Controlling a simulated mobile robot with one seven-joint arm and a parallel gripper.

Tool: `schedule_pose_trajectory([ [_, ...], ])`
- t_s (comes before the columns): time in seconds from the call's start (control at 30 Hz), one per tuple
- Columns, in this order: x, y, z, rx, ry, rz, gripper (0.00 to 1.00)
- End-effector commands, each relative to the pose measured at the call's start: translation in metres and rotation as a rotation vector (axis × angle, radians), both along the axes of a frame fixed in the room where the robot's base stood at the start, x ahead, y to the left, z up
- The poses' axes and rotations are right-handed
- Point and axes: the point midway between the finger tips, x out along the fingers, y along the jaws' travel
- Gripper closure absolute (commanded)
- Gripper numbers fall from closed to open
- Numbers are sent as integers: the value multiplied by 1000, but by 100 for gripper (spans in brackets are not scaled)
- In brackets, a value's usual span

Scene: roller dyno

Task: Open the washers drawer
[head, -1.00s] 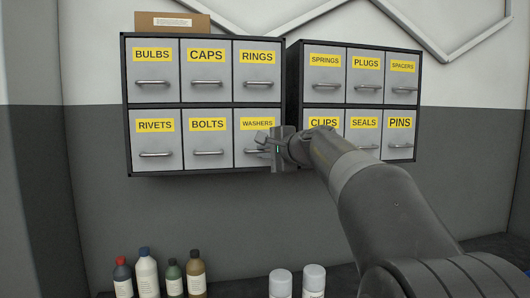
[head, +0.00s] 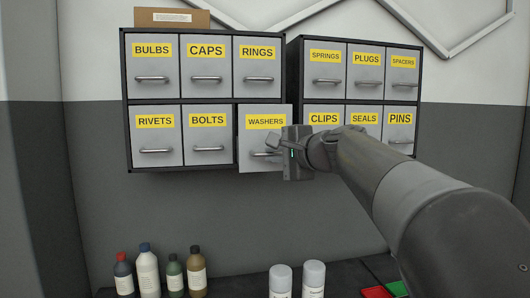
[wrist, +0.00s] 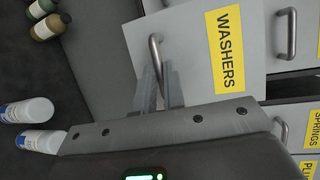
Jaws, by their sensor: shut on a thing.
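The washers drawer (head: 264,137) is the bottom right drawer of the left cabinet. Its grey front with a yellow WASHERS label stands out in front of the drawers beside it, so it is partly open. The drawer front (wrist: 190,25) and its handle (wrist: 154,50) also show in the wrist view. My gripper (head: 276,150) is shut on the handle, with its fingers (wrist: 160,82) at the bar. The inside of the drawer is hidden behind its front.
The right cabinet (head: 353,98) hangs close beside, and my arm passes in front of its lower drawers. A cardboard box (head: 172,18) lies on top of the left cabinet. Bottles (head: 148,270) and white canisters (head: 314,277) stand below on a dark surface.

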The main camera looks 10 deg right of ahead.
Motion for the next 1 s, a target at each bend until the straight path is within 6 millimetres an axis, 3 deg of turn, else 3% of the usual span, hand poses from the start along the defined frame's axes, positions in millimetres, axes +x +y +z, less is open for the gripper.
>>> schedule_pose_trajectory([
  [0.33, -3, 0, 0, 1, 1, 1, 100],
  [0.37, -3, 0, 0, 1, 1, 1, 90],
  [0.63, -3, 0, 0, 1, 0, 1, 68],
  [0.87, -4, 0, 0, 0, 0, 0, 68],
  [1.0, -14, -5, 3, 1, -2, -1, 68],
])
